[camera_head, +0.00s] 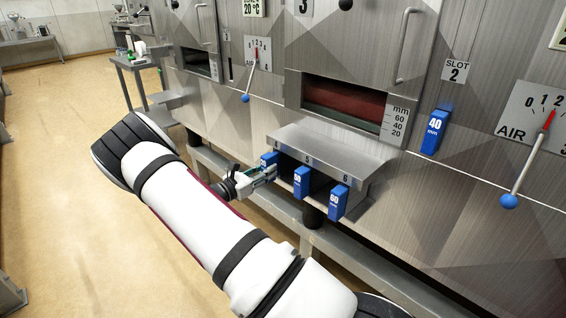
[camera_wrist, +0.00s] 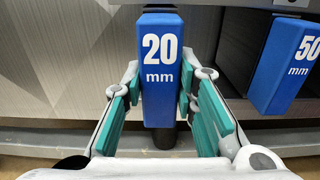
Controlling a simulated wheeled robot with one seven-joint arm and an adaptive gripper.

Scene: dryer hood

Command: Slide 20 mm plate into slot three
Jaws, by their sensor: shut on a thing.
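The 20 mm plate (camera_wrist: 162,85) shows its blue end with white "20 mm" lettering in the wrist view. In the head view its blue end (camera_head: 268,159) is at the left of the steel rack (camera_head: 335,150), under the number 4. My gripper (camera_wrist: 161,92) is shut on the blue end, with teal finger pads on its left and right sides; it also shows in the head view (camera_head: 262,175). The rest of the plate is hidden inside the rack.
A 50 mm plate (camera_wrist: 287,62) is just right of my gripper, and a 60 mm plate (camera_head: 339,202) is farther right in the rack. A 40 mm plate (camera_head: 435,131) sticks out by the SLOT 2 sign (camera_head: 455,71). A lever (camera_head: 510,200) is at right. The floor at left is clear.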

